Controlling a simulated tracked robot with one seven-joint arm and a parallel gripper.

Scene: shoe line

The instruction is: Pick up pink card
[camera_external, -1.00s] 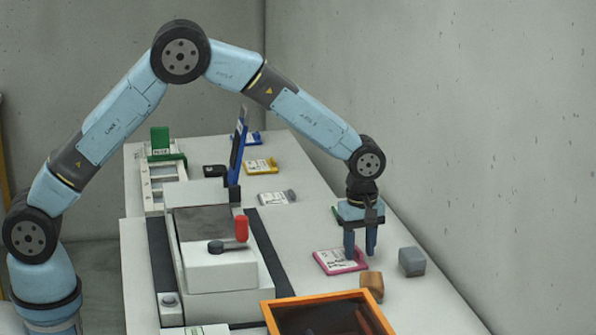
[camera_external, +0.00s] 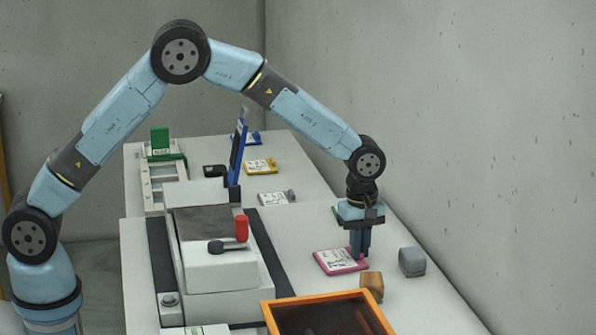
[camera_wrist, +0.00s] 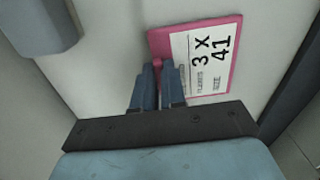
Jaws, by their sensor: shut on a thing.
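The pink card (camera_external: 340,262) lies flat on the white table. My gripper (camera_external: 360,254) points straight down at the card's right side in the external view. Its two fingers are close together on the knob. In the wrist view my gripper (camera_wrist: 160,80) covers part of the knob and the card's near edge.
A grey block (camera_external: 412,262) and a brown block (camera_external: 371,287) stand close to the right and front of the card. An orange-rimmed tray (camera_external: 268,313) is in front. A white machine with a red-knobbed lever (camera_external: 241,229) stands left. Other cards (camera_external: 260,166) lie farther back.

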